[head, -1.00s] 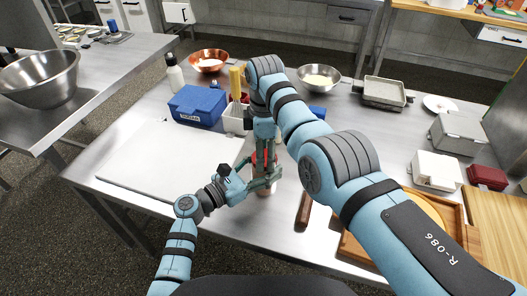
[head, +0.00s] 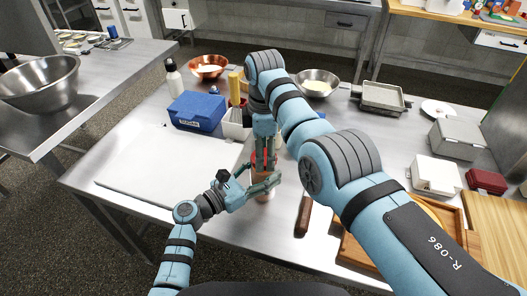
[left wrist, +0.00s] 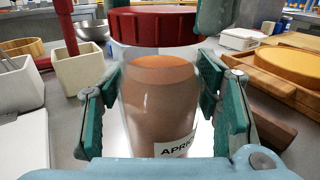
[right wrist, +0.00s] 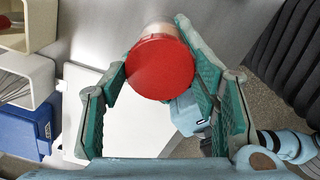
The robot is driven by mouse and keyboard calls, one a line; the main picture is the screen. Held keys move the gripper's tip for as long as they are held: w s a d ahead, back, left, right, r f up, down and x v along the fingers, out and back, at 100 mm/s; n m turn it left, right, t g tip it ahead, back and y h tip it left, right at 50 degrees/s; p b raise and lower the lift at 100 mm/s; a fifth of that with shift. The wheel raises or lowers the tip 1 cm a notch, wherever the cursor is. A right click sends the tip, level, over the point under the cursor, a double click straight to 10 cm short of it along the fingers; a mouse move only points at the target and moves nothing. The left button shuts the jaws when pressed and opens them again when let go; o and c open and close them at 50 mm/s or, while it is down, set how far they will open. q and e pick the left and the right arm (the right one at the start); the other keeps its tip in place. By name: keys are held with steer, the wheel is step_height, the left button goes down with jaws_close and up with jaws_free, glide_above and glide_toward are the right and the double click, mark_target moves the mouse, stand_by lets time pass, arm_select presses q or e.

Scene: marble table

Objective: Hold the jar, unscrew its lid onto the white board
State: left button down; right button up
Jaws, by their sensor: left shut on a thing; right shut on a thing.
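The jar (head: 266,194) of brown contents stands upright at the table's front middle; part of its label shows in the left wrist view (left wrist: 165,105). My left gripper (head: 265,184) is shut around its body from the left. The red lid (left wrist: 155,27) is over the jar's top; I cannot tell whether it is still threaded on. My right gripper (right wrist: 160,75) comes down from above, shut on the lid, which fills the space between its fingers in the right wrist view. The white board (head: 150,175) lies flat to the left, bare.
A blue box (head: 196,111), a white holder (head: 236,130) with utensils and a white bottle (head: 173,78) stand behind the board. A brown-handled tool (head: 303,215) lies right of the jar, beside a wooden tray (head: 352,250). Bowls stand at the back.

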step_height(320, 180, up, 4)
arm_select(q)
steer(key=shift+c, duration=2.4)
jaws_free()
